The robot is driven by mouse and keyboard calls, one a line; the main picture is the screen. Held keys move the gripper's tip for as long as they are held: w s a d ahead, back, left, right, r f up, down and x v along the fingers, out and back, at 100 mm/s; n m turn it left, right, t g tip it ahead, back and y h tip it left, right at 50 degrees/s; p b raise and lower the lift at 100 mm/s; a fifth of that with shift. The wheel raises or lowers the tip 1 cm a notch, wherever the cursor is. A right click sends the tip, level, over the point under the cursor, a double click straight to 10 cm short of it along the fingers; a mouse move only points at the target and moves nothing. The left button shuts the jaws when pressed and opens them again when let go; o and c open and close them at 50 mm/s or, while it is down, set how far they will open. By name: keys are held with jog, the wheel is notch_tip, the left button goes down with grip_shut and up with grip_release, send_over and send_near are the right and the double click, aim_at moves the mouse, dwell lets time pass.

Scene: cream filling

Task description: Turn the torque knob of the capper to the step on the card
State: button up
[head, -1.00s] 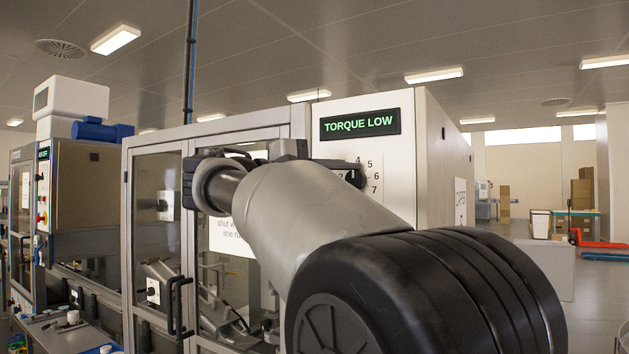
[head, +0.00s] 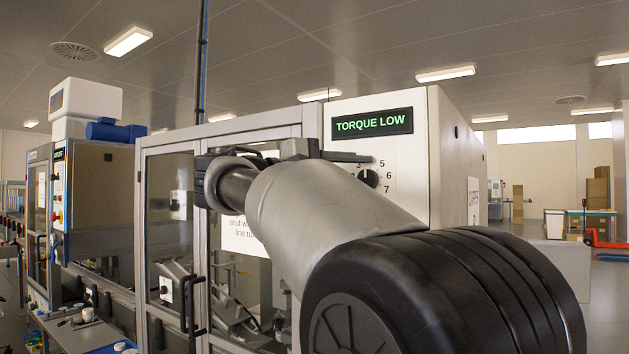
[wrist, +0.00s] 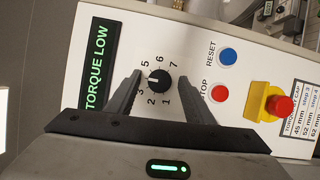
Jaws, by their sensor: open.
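The torque knob (wrist: 159,79) is black with a white mark, on the capper's white panel. In the wrist view its mark points left, toward the gap between 3 and 5, where a finger hides the dial. The knob also shows in the head view (head: 368,178), mark up. My gripper (wrist: 160,74) is open, one finger on each side of the knob; I cannot tell whether they touch it. The capper's display (wrist: 101,62) reads TORQUE LOW. The card (wrist: 302,112) lists cap sizes and steps; it is small and cut off at the edge.
A blue RESET button (wrist: 228,56), a red stop button (wrist: 219,93) and a red emergency button (wrist: 283,105) on yellow sit right of the knob in the wrist view. Glazed guard doors (head: 168,225) with handles stand left of the panel in the head view.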

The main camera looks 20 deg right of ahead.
jog(key=v, duration=1.7)
jog(key=shift+p, duration=0.4)
